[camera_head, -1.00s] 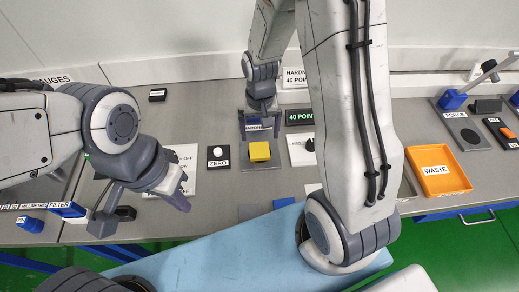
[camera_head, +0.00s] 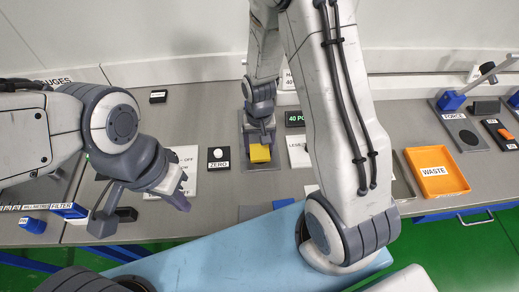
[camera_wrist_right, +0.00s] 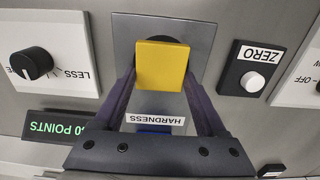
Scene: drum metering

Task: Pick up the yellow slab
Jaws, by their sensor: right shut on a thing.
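The yellow slab (camera_head: 259,153) lies at the hardness station, a grey plate (camera_head: 262,165) on the bench. My right gripper (camera_head: 259,140) reaches down over it from behind. In the right wrist view the yellow slab (camera_wrist_right: 161,66) sits between the two fingertips of the right gripper (camera_wrist_right: 160,80), which are closed against its sides. A dark round pad shows partly behind the slab. My left gripper (camera_head: 184,192) is empty, at the front left of the bench; its fingers are seen side-on and their gap is unclear.
A ZERO button (camera_wrist_right: 254,81) and a LESS knob (camera_wrist_right: 33,63) flank the plate. The 40 POINTS display (camera_head: 296,118) is close by. An orange WASTE tray (camera_head: 437,184) stands at the right.

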